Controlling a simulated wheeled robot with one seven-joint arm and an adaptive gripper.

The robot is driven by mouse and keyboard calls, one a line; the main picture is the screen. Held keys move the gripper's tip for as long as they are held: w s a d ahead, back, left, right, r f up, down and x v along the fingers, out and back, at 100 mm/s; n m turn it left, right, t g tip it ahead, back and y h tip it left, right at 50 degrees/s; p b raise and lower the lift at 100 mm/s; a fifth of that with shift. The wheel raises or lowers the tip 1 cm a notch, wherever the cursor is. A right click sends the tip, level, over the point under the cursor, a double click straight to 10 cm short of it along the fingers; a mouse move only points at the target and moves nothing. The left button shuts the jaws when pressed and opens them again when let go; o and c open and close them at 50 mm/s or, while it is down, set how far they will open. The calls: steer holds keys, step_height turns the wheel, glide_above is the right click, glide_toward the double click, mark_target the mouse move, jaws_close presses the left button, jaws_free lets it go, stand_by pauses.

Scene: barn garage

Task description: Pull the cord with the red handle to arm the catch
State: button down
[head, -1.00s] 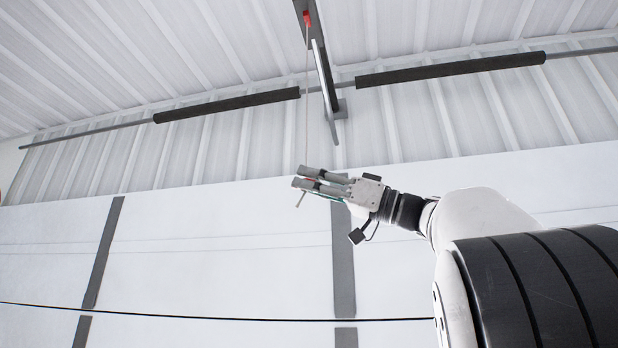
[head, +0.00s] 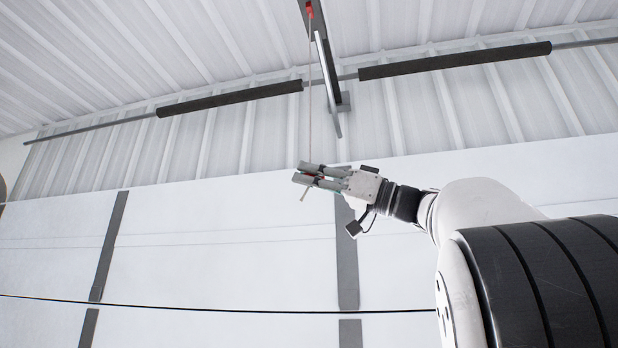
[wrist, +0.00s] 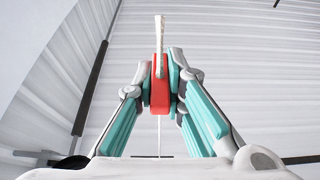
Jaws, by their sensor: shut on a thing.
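The red handle (wrist: 160,97) is between the two finger pads of my gripper (wrist: 159,85) in the wrist view, and both pads touch it. In the head view my gripper (head: 311,176) is shut around it, and only a bit of red shows between the fingers. The cord (head: 309,100) runs up, nearly straight, from the handle to a red piece (head: 309,11) on the dark overhead rail. A short pale cord end (wrist: 160,35) sticks out of the handle, beyond the fingers.
A shaft with dark spring tubes (head: 455,66) crosses the wall above my gripper. A metal arm (head: 327,85) hangs from the rail close to the cord. A thin dark cable (head: 200,308) crosses low. The space around my gripper is clear.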

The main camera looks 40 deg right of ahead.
step_height(320, 180, down, 3)
steer(key=b, duration=0.2)
steer(key=shift+f+b, duration=0.15)
steer(key=shift+b, duration=0.15)
steer(key=c, duration=1.6)
jaws_free()
steer(key=shift+c, duration=0.2)
steer(key=v, duration=1.2)
